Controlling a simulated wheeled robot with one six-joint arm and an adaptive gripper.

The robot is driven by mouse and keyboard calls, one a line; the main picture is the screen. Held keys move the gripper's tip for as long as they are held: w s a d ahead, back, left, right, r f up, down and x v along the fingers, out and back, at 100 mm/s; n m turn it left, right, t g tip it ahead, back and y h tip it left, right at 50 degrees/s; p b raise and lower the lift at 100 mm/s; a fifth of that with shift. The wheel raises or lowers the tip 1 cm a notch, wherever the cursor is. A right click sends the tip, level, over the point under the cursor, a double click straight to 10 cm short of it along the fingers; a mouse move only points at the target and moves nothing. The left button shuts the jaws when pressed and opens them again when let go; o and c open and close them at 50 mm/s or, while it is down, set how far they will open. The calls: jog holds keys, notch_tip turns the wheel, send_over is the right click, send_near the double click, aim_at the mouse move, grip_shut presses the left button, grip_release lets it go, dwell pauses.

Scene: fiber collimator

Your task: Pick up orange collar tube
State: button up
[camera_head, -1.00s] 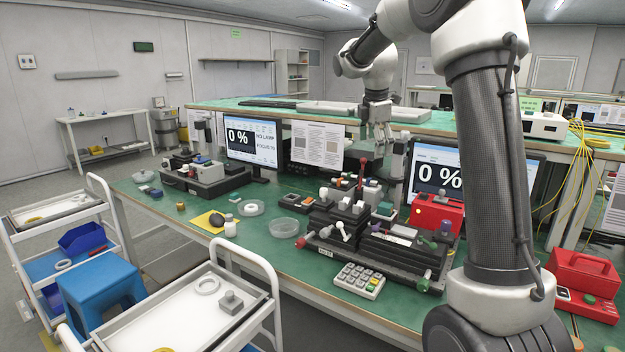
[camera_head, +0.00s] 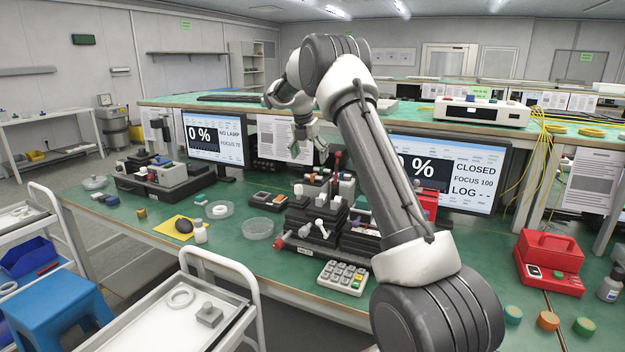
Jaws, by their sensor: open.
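A short round piece with an orange top (camera_head: 548,320) stands on the green bench top at the lower right. It sits between a teal-topped piece (camera_head: 513,315) and a green-topped piece (camera_head: 584,327). It is the only clearly orange candidate for the orange collar tube, but its details are too small to confirm that. My gripper (camera_head: 309,152) is open and empty, pointing down above the black optical assembly near the middle of the bench. It is far to the left of the orange-topped piece, with my arm between them.
A red case (camera_head: 549,262) and a bottle (camera_head: 610,286) stand behind the coloured pieces. Monitors (camera_head: 446,173) and a raised shelf back the bench. The black assembly (camera_head: 318,222), a keypad (camera_head: 343,277) and dishes (camera_head: 258,229) crowd the middle. A white cart (camera_head: 184,318) is in front.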

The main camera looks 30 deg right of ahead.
aim_at(314, 174)
jog(key=x, duration=0.7)
jog(key=shift+s+d+f, duration=0.1)
jog(key=shift+s+f, duration=0.1)
jog(key=c, duration=1.1)
